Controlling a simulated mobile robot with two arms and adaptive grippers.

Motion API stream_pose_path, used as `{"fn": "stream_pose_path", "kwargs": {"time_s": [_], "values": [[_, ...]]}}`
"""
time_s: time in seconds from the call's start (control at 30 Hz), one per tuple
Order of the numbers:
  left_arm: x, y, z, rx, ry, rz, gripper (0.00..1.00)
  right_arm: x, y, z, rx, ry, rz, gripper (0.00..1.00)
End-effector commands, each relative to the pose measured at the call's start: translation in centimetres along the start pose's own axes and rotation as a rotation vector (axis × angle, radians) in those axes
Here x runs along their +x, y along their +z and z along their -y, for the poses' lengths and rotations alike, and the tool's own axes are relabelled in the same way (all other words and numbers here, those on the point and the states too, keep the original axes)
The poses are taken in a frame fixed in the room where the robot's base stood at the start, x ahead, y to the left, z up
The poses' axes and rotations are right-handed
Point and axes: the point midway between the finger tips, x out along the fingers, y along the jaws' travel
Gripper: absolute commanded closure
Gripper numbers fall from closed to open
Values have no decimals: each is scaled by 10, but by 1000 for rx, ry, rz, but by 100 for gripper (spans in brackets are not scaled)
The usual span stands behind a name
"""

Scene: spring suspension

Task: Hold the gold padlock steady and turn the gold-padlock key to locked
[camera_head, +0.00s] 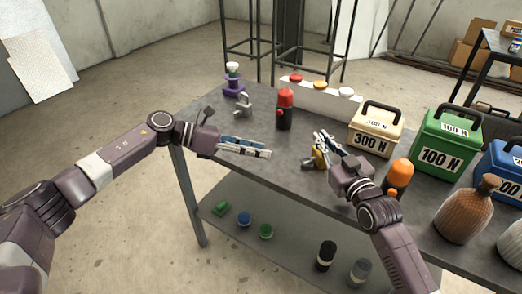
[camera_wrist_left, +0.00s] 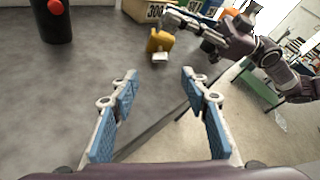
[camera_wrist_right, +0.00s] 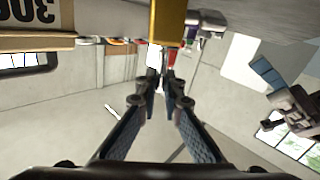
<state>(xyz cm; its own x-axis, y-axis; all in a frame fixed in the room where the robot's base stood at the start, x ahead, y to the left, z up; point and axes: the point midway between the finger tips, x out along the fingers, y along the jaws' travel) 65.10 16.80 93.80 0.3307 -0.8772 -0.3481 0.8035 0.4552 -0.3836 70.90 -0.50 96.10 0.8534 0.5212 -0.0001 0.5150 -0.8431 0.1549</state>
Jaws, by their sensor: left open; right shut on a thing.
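The gold padlock (camera_head: 309,162) is near the front edge of the grey table in the head view, beside my right gripper (camera_head: 321,146). It shows at the top of the left wrist view (camera_wrist_left: 159,40), with a small pale piece under it that may be the key. In the right wrist view the padlock's gold body (camera_wrist_right: 168,22) is just beyond my right fingertips (camera_wrist_right: 164,88), which are shut on its silver part, seemingly the shackle. My left gripper (camera_head: 268,148) is open and empty, left of the padlock and apart from it; its fingers are spread in the left wrist view (camera_wrist_left: 160,85).
A red-topped black bottle (camera_head: 285,108) stands behind, between my grippers. A cream 300 N box (camera_head: 374,132), green 100 N box (camera_head: 445,140) and orange-topped bottle (camera_head: 398,177) stand right. A silver padlock (camera_head: 243,104) lies at the back left. Table between my grippers is clear.

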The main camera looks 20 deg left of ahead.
Motion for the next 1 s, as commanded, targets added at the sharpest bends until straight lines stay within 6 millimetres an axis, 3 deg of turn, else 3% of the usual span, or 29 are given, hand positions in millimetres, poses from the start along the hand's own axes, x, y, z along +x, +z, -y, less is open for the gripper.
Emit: {"fn": "stream_pose_path", "kwargs": {"time_s": [0.07, 0.23, 0.43, 0.57, 0.73, 1.0], "values": [[0, 0, 0, 0, 0, 0, 58, 0, 1, 0, -1, 1, 1, 100], [10, 4, 12, 61, -28, -28, 77, 0, 1, 0, -1, 1, 1, 100], [54, 16, 66, 443, -168, -217, 99, 0, 0, 0, -1, 0, 1, 100], [79, 15, 89, 771, -248, -415, 100, 0, 1, 0, -1, 1, 1, 100], [96, 24, 92, 1148, -298, -695, 100, 0, 1, 0, -1, 1, 1, 100], [90, 78, 82, 1608, -289, -1152, 100, 0, 1, 0, -1, 0, 1, 100]]}}
